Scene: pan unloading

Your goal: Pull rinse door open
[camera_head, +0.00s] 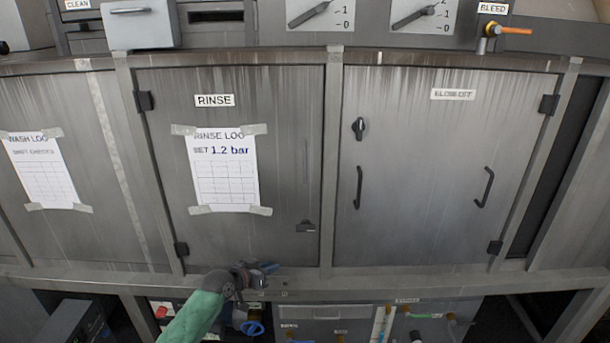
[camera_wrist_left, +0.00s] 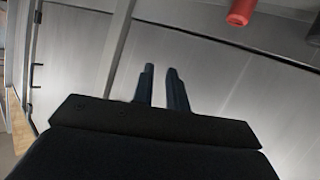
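The rinse door (camera_head: 285,120) is a grey metal panel in the head view, labelled RINSE (camera_head: 215,100), and it looks shut flush in its frame. Its hinges are on its left edge. A small dark latch (camera_head: 305,226) sits at its lower right, below a faint upright grey bar (camera_head: 306,181). My left gripper (camera_head: 268,268) is just below the door's bottom edge, left of and below the latch, apart from it. In the left wrist view its two fingers (camera_wrist_left: 160,82) stand a little apart with nothing between them, before a grey metal surface. My right gripper is out of view.
A paper rinse log (camera_head: 224,172) is taped to the door. Right of it is the blow-off door (camera_head: 420,150) with dark handles. A red cylinder (camera_wrist_left: 240,12) shows at the wrist view's top.

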